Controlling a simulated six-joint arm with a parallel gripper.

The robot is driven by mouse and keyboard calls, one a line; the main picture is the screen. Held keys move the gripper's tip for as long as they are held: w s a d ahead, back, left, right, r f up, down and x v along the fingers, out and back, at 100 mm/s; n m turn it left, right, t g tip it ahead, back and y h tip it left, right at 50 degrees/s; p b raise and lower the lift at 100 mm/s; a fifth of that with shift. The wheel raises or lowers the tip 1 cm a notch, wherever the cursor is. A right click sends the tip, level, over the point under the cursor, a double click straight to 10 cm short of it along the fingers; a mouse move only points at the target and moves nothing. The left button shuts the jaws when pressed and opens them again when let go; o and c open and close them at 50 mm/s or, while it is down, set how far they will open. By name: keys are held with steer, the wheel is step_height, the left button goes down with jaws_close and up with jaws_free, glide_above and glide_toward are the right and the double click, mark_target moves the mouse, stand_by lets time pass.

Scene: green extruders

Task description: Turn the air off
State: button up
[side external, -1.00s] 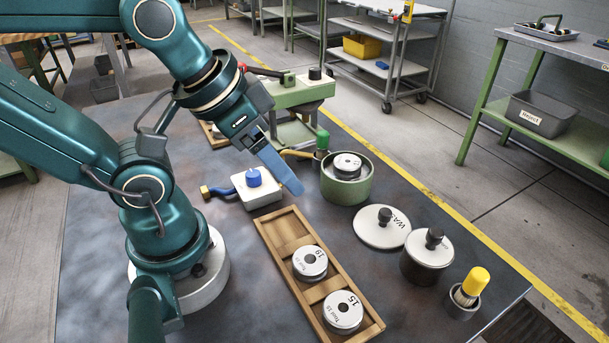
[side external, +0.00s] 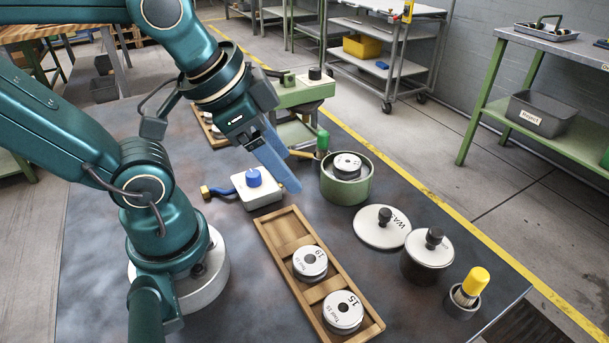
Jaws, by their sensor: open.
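A white box with a blue round knob (side external: 253,177) on top sits on the dark table, a blue hose with a brass end (side external: 216,192) at its left side; it looks like the air valve. My gripper (side external: 298,172) has blue fingers pointing down and to the right. It is open and empty, in the air to the right of the knob and apart from it. The nearer finger reaches over the area between the white box and the green round pot (side external: 328,187). I cannot read any mark showing the knob's position.
A wooden tray (side external: 277,238) holds two numbered metal discs in front. A lettered lid (side external: 370,238), a dark pot with a knobbed lid (side external: 408,267) and a yellow-handled brush in a cup (side external: 463,305) stand to the right. A green machine (side external: 300,95) stands behind.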

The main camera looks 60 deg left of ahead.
steer(key=w+a+f+m+g, duration=0.1)
steer(key=w+a+m+g, duration=0.15)
steer(key=a, duration=0.25)
steer(key=n+g, duration=0.3)
glide_above(252, 173)
steer(key=f, duration=0.6)
steer(key=shift+w, duration=0.3)
steer(key=shift+s+a+f+h, duration=0.2)
steer(key=shift+s+f+h, duration=0.1)
steer(key=shift+f, duration=0.1)
steer(key=shift+d+f, duration=0.15)
steer(key=shift+f, duration=2.15)
jaws_close()
